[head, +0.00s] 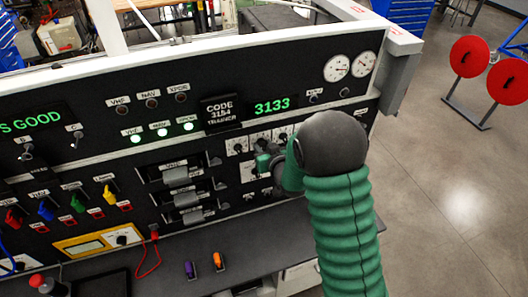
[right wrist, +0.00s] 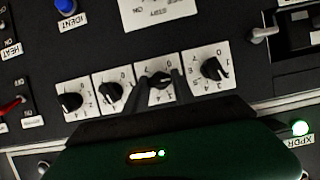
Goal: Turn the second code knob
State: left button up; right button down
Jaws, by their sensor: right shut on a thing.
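A row of black code knobs on white dial plates sits on the dark panel. In the right wrist view my right gripper (right wrist: 161,86) has its dark fingers on both sides of one knob (right wrist: 160,78), shut on it. The end knob beside it on the right (right wrist: 214,69) and the knob on its left (right wrist: 111,93) are untouched. In the head view my green right gripper (head: 270,161) is against the panel and hides part of the row. The green display (head: 272,106) reads 3133. The code label (head: 221,112) beside it seems to read 3154. My left gripper is out of view.
Three lit buttons (head: 162,132) and grey levers (head: 182,177) lie left of the knobs. Coloured switches (head: 46,211) are farther left. The desk ledge (head: 240,255) below holds a purple piece (head: 190,270) and an orange piece (head: 217,261).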

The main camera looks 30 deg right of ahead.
jog(key=shift+s+a+f+n+h+b, duration=0.1)
jog(key=shift+f+n+h+b, duration=0.15)
jog(key=shift+n+h+b, duration=0.4)
jog(key=c, duration=1)
grip_release()
jog(key=shift+r, duration=0.1)
jog(key=shift+c, duration=0.2)
jog(key=shift+r, duration=0.1)
